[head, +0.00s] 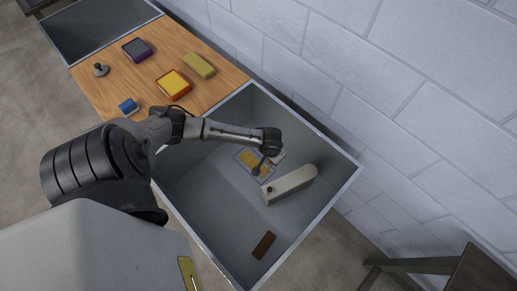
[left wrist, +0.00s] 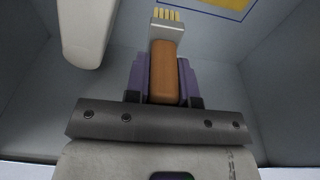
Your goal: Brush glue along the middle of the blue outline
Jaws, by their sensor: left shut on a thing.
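The blue outline (head: 243,154) is a rectangle on the floor of the grey open duct (head: 225,215), with yellow inside it. Its corner shows at the top right of the left wrist view (left wrist: 228,14). My left gripper (left wrist: 164,88) is shut on the orange handle of a brush (left wrist: 165,70) with a metal ferrule and yellow bristles. In the head view my left gripper (head: 266,160) is inside the duct, over the right part of the outline and partly hiding it. Whether the bristles touch the surface I cannot tell. My right gripper is out of view.
A pale rounded block (head: 290,185) lies in the duct close beside my left gripper. A brown strip (head: 263,245) lies near the duct's front corner. The wooden table (head: 110,90) holds an orange tray (head: 173,84), an olive block (head: 199,66) and other small items.

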